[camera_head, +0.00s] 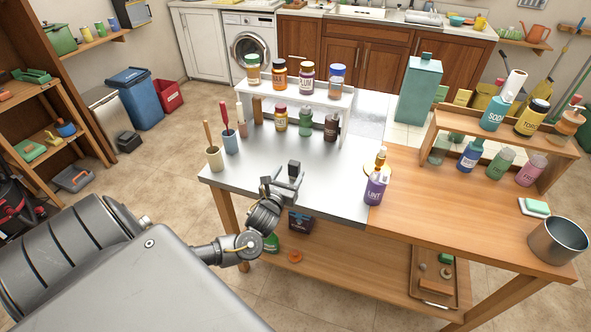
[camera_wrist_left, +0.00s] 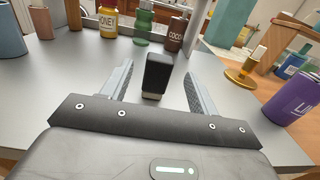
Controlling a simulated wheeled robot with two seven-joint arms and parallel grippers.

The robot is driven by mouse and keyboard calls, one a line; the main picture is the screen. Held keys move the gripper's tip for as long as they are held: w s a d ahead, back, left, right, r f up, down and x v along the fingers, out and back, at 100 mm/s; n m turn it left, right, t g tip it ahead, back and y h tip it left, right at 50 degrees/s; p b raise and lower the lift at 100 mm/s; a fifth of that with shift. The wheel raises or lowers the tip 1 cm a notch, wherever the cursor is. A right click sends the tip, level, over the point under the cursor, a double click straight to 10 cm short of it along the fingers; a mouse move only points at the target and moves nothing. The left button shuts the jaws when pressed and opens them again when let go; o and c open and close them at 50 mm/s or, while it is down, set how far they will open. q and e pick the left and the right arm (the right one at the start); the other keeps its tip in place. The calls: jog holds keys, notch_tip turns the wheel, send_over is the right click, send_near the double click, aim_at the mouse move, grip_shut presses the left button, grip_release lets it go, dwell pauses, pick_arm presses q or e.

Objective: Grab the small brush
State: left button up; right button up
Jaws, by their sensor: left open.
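My left gripper (camera_head: 287,181) is open over the near edge of the grey table top, and its two fingers show in the left wrist view (camera_wrist_left: 159,88). A small dark upright block-like piece (camera_wrist_left: 157,73) with a paler lower end stands between the spread fingers, with gaps on both sides. It may be the small brush, but I cannot tell for sure. It also shows as a dark piece (camera_head: 294,167) by the fingertips in the head view. Three holders with upright handles stand at the left: cream (camera_head: 214,160), blue (camera_head: 231,142) and pinkish (camera_head: 243,126). My right gripper is not in view.
A purple bottle (camera_head: 376,188) stands right of the gripper, also in the left wrist view (camera_wrist_left: 293,95). Several jars stand on and before a white riser (camera_head: 318,95). A wooden shelf with bottles (camera_head: 500,126) and a metal pot (camera_head: 557,240) are at the right. The table's middle is mostly clear.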

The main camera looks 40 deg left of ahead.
aim_at(296, 162)
pick_arm(q)
jog(key=shift+w+a+f, duration=0.1)
jog(key=shift+w+a, duration=0.1)
jog(key=shift+w, duration=0.6)
jog(key=shift+w+a, duration=0.1)
jog(key=p+x, duration=0.1)
jog(key=x, duration=0.3)
jog(key=shift+w+a, duration=0.1)
jog(key=shift+w, duration=0.4)
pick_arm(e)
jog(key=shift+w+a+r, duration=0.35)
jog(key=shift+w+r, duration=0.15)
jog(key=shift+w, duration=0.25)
pick_arm(q)
jog(key=shift+c, duration=0.4)
jog(key=shift+a, duration=0.1)
jog(key=c, duration=1)
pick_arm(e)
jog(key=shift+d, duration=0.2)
